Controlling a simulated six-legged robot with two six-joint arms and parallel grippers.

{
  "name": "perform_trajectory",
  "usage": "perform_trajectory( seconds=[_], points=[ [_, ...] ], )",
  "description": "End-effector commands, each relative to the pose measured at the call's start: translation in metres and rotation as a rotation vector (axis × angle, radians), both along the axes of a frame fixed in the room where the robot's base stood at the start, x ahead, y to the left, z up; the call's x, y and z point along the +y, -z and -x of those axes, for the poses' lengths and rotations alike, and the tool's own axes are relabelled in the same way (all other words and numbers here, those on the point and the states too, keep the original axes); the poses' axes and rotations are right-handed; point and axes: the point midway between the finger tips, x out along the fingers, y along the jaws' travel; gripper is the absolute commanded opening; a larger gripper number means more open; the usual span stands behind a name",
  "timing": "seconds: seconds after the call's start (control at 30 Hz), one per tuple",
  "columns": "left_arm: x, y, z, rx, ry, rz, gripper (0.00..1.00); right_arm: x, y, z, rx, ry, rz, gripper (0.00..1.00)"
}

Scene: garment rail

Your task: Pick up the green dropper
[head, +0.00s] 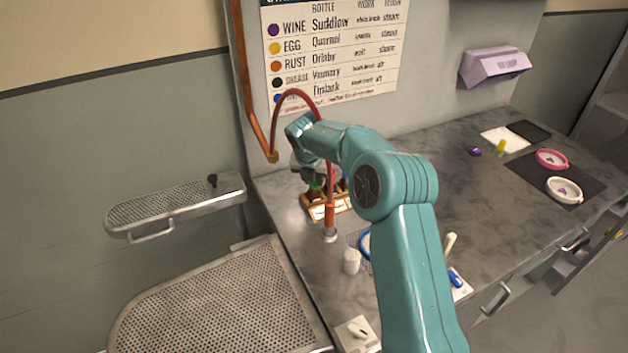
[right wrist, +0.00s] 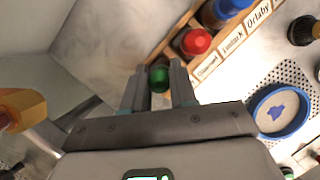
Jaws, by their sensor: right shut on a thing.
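The green dropper (right wrist: 158,79) shows in the right wrist view as a dark green cap between the two fingers of my right gripper (right wrist: 158,88). The fingers are shut on it. Its lower part is hidden from this camera. In the head view my right gripper (head: 308,165) is partly behind my own arm, over the wooden bottle rack (head: 313,210). In the right wrist view the labelled rack (right wrist: 208,69) lies just right of the fingertips and holds a red-capped bottle (right wrist: 196,42) and a blue-capped one (right wrist: 230,10). My left gripper is not in view.
An orange spray nozzle (head: 330,214) on a red hose stands close in front of the rack. A white cup (head: 351,261) is nearby. A round blue-rimmed dish (right wrist: 281,110) sits right of the gripper.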

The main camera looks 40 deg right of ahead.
Motion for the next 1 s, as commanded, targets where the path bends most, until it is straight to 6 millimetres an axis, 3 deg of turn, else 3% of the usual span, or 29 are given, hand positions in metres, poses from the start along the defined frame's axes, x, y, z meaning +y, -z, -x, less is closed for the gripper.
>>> perform_trajectory(
  seconds=[0.17,0.37,0.57,0.8,1.0],
  points=[
    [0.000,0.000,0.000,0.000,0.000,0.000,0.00,0.000,-0.007,0.000,0.000,0.001,0.000,0.00],
    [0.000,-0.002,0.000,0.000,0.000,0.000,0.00,0.000,-0.038,-0.001,-0.002,0.001,0.001,0.00],
    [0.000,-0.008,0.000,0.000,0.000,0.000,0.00,0.000,-0.089,-0.001,-0.005,0.002,0.001,0.00],
    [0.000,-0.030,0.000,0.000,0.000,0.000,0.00,0.000,-0.160,-0.001,-0.001,0.000,0.000,0.00],
    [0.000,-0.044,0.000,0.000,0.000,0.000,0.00,0.000,-0.192,0.000,0.001,0.000,0.000,0.00]
  ],
)
